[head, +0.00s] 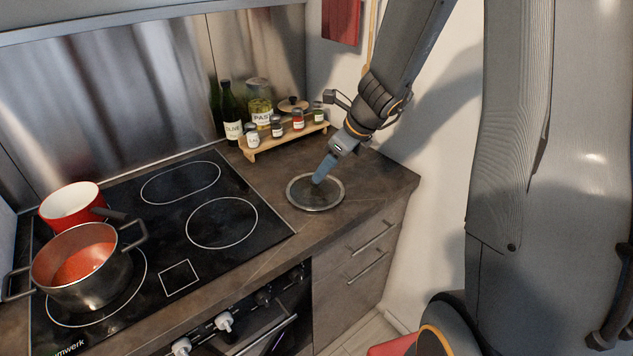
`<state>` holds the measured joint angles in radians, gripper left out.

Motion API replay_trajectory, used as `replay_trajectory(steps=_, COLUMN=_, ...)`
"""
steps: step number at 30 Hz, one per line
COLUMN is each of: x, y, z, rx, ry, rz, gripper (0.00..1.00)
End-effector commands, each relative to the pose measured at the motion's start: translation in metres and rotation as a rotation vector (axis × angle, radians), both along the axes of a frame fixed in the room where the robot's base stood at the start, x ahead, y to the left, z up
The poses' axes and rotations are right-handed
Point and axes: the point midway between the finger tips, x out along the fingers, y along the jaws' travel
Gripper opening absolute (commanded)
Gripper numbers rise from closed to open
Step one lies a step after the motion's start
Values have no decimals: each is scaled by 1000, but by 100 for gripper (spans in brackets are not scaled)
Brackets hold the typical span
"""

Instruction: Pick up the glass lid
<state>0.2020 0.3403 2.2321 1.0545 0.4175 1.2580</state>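The glass lid (330,202) lies flat on the dark countertop, right of the cooktop. It is round with a metal rim and see-through glass. My gripper (319,179) reaches down from the upper right, with its blue fingertip over the middle of the lid. The lid's knob is hidden behind the fingers or too small to make out. I see the fingers edge-on, so I cannot tell whether they are open, shut or holding the knob.
A steel pot (84,268) with red contents and a red saucepan (70,205) stand on the black cooktop (165,222). Behind the lid, a wooden rack (290,137) holds small jars, beside a dark bottle (231,112). The counter's right edge is close by.

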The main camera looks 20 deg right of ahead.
Motion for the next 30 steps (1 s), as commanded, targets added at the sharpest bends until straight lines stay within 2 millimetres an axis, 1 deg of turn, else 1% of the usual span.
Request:
replay_trajectory(steps=1, x=4, y=-4, z=3, rx=23, ry=6, rz=-55, gripper=48)
replay_trajectory(steps=3, x=9, y=-6, z=3, rx=45, ry=11, rz=-109, gripper=48)
replay_trajectory(steps=6, x=15, y=-5, z=-4, rx=57, ry=14, rz=-134, gripper=48)
replay_trajectory(steps=10, x=21, y=-1, z=-16, rx=57, ry=15, rz=-134, gripper=48)
replay_trajectory(steps=14, x=25, y=2, z=-25, rx=56, ry=14, rz=-131, gripper=48)
replay_trajectory(steps=21, x=40, y=10, z=-52, rx=56, ry=15, rz=-130, gripper=48)
replay_trajectory(steps=24, x=44, y=12, z=-60, rx=56, ry=14, rz=-130, gripper=48)
replay_trajectory(steps=30, x=46, y=13, z=-63, rx=54, ry=12, rz=-129, gripper=48)
